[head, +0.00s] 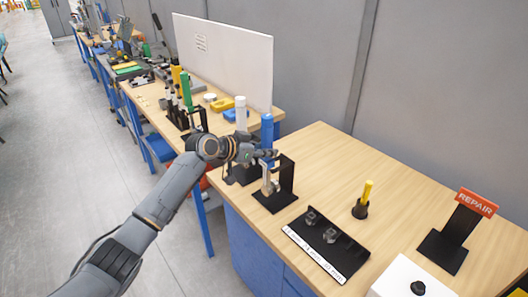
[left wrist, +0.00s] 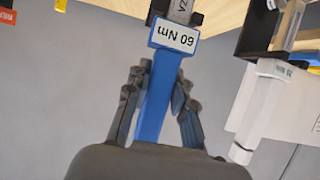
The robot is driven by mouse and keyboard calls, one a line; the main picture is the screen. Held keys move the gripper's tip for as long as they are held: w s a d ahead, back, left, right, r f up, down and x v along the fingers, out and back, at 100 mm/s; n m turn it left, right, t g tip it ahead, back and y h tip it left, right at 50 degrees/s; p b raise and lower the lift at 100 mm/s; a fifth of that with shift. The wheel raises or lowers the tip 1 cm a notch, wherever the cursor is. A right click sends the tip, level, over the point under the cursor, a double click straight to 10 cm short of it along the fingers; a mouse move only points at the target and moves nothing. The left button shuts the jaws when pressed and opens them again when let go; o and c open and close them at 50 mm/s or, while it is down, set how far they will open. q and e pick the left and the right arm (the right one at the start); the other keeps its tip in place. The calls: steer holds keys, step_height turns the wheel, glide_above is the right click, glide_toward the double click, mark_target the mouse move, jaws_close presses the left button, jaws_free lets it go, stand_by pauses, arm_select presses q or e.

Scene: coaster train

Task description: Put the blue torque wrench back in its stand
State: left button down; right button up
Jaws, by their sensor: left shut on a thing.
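The blue torque wrench (head: 267,128) is upright, handle up. My left gripper (head: 266,156) is closed around it. In the left wrist view the blue handle (left wrist: 158,95), labelled 60 Nm, lies between both fingers of the left gripper (left wrist: 158,100). A black stand (head: 287,177) with a flat base is on the wooden table, right beside the wrench. The wrench's silver lower part (head: 267,183) hangs over the base, in front of the stand's upright. I cannot tell whether it touches the stand. My right gripper is not in view.
A white-handled wrench (head: 240,112) stands just behind on the left, with a green-handled one (head: 186,92) farther back. A black holder with sockets (head: 325,245), a yellow-handled screwdriver (head: 364,195) and a REPAIR sign (head: 477,203) are to the right. The table's back middle is clear.

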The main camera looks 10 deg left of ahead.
arm_select(q)
steer(key=shift+w+d+r+b, duration=0.25)
steer(key=shift+w+d+b, duration=0.1)
steer(key=shift+w, duration=0.15)
steer(key=shift+w+d, duration=0.2)
steer(key=shift+w, duration=0.1)
steer(key=shift+w+d+b, duration=0.35)
steer(key=shift+w+b, duration=0.1)
stand_by(1.0)
steer(key=shift+s+f+b, duration=0.1)
steer(key=shift+f+b, duration=0.6)
steer(key=shift+f, duration=0.1)
stand_by(0.5)
